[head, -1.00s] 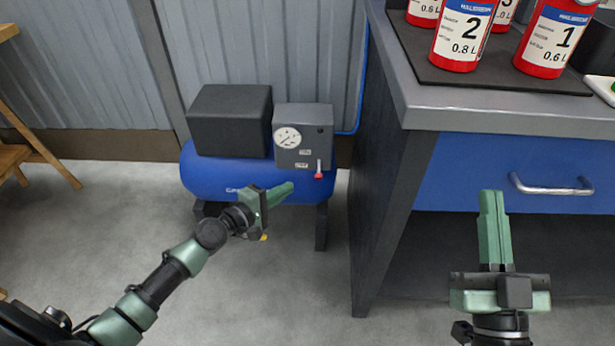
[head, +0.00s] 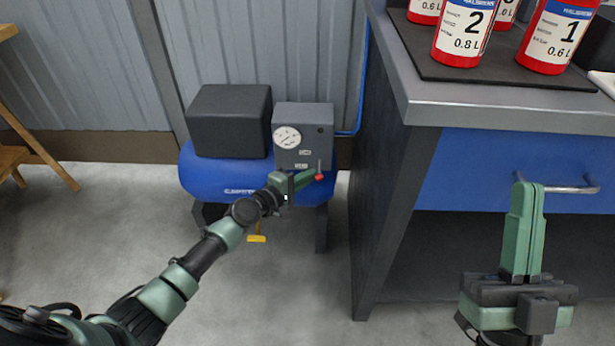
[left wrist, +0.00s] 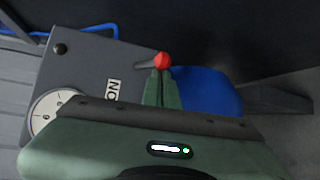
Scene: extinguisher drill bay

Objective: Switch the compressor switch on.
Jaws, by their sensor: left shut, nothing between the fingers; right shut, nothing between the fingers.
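The compressor (head: 235,178) is a blue tank with a dark motor block and a grey switch box (head: 312,117) with a round gauge on top. The switch is a short lever with a red knob (head: 319,177) low on the box's front, and the lever points down in the head view. In the left wrist view the red knob (left wrist: 163,59) is right at my left fingertips. My left gripper (head: 312,174) is shut and empty, its tips at the knob; whether they touch cannot be told. An ON label (left wrist: 113,90) shows beside the lever. My right gripper (head: 531,190) is shut and empty before the bench drawer.
A workbench (head: 500,110) with a blue drawer stands to the right, its dark side panel close to the compressor. Red numbered extinguishers (head: 465,30) stand on its dark mat. A wooden stool (head: 30,155) is at far left. The floor in front is clear.

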